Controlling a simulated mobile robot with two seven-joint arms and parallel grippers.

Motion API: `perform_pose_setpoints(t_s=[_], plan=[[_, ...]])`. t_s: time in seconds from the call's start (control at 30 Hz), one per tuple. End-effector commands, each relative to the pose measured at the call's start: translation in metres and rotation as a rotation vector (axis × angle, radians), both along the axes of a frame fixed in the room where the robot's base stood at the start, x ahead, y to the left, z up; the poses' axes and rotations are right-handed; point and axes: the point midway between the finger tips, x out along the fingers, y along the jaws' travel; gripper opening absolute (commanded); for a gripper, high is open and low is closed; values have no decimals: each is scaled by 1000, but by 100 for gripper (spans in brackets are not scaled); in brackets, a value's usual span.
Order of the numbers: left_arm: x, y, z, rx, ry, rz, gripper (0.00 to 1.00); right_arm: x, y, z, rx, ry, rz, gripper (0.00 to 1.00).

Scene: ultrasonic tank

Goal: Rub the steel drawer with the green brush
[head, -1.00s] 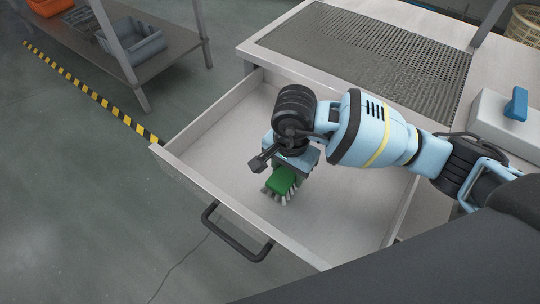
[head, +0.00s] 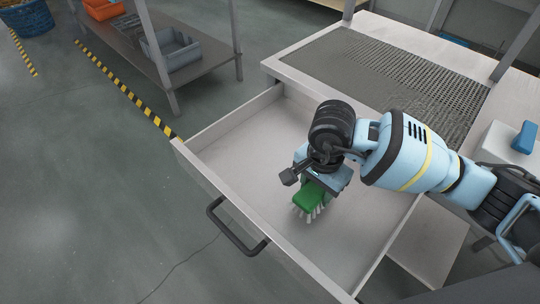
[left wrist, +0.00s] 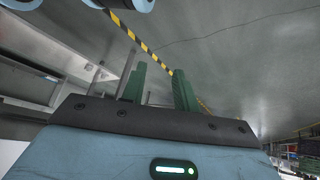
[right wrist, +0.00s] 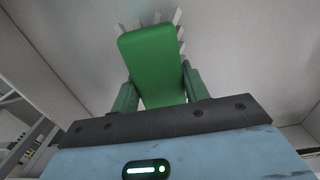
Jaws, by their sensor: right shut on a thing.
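The steel drawer (head: 250,165) is pulled open below the worktop, with a black handle (head: 236,230) on its front. My right gripper (head: 318,184) is over the inside of the drawer and is shut on the green brush (head: 307,199). The brush's pale bristles point down at the drawer floor; I cannot tell for sure whether they touch it. In the right wrist view the green brush (right wrist: 155,60) sits between the two fingers. My left gripper (left wrist: 160,92) shows only in the left wrist view, with its fingers apart and nothing between them.
A perforated tank grate (head: 400,85) is set in the worktop behind the drawer. A white box with a blue handle (head: 524,138) stands at the right. A shelf with a grey crate (head: 170,50) and an orange bin (head: 103,9) is at back left.

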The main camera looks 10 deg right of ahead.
Motion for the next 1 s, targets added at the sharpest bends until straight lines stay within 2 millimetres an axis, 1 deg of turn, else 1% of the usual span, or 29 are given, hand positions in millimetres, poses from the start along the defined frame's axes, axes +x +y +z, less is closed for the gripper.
perform_pose_setpoints(t_s=[0.03,0.17,0.37,0.5,0.63,1.0], plan=[[2,0,5,0,-5,0,30,1,-1,8,-1,-3,-3,24],[3,1,10,2,-10,-1,30,2,-2,20,-1,-3,-7,24],[-4,1,18,2,1,0,30,2,-4,38,-1,-4,-13,24],[-4,0,22,2,-3,1,30,3,-5,49,-1,-3,-17,24],[-4,0,23,1,-3,2,30,2,-6,52,0,-1,-18,24],[-4,0,22,0,-3,3,30,2,-6,51,0,0,-18,24]])
